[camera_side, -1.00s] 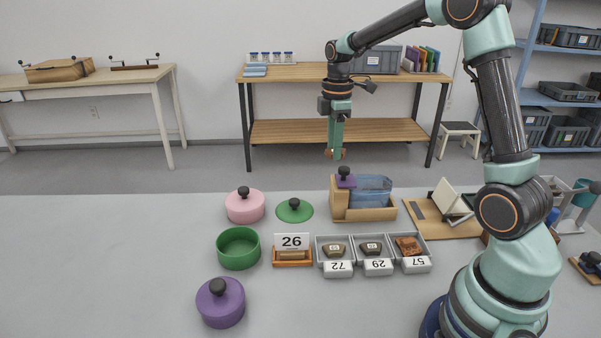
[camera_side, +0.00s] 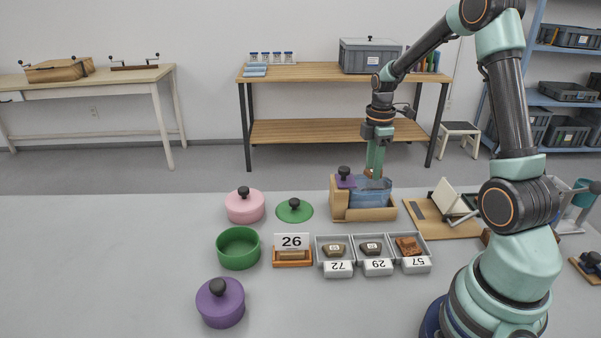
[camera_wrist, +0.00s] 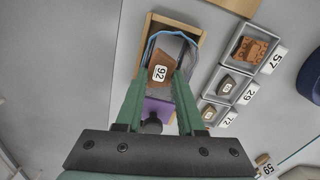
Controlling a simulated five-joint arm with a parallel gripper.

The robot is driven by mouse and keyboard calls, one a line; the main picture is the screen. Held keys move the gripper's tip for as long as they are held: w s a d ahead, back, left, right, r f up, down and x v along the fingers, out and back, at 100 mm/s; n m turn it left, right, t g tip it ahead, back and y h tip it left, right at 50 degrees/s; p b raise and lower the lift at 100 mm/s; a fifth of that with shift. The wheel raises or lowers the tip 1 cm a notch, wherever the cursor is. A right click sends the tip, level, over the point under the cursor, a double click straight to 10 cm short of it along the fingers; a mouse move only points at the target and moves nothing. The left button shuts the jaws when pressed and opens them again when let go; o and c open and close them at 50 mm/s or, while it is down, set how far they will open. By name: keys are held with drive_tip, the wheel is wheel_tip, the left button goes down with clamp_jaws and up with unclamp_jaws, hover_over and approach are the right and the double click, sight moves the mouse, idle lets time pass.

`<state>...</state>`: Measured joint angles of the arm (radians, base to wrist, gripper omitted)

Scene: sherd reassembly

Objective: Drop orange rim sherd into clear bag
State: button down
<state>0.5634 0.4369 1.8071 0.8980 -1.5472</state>
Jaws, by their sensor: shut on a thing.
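My gripper (camera_side: 375,170) is shut on an orange-brown sherd and holds it above the clear bag (camera_side: 372,192). In the wrist view the sherd (camera_wrist: 161,70), with a white number label, sits between the green fingertips (camera_wrist: 160,82). In the side view the fingers mostly hide it. The bag is bluish and see-through, and stands open in a wooden holder (camera_side: 378,215). In the wrist view the bag's rim (camera_wrist: 152,40) shows around the sherd. From the pictures I cannot tell exactly how far the sherd is above the opening.
A purple knobbed piece (camera_side: 345,181) sits on the holder's left end. A pink pot (camera_side: 245,206), green lid (camera_side: 294,211), green bowl (camera_side: 238,248) and purple pot (camera_side: 221,302) lie left.

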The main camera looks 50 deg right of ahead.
drive_tip(key=shift+f, duration=0.4)
drive_tip(key=shift+c, duration=2.2)
unclamp_jaws()
wheel_tip(320, 180, up, 12)
drive_tip(key=shift+a+r, duration=0.1)
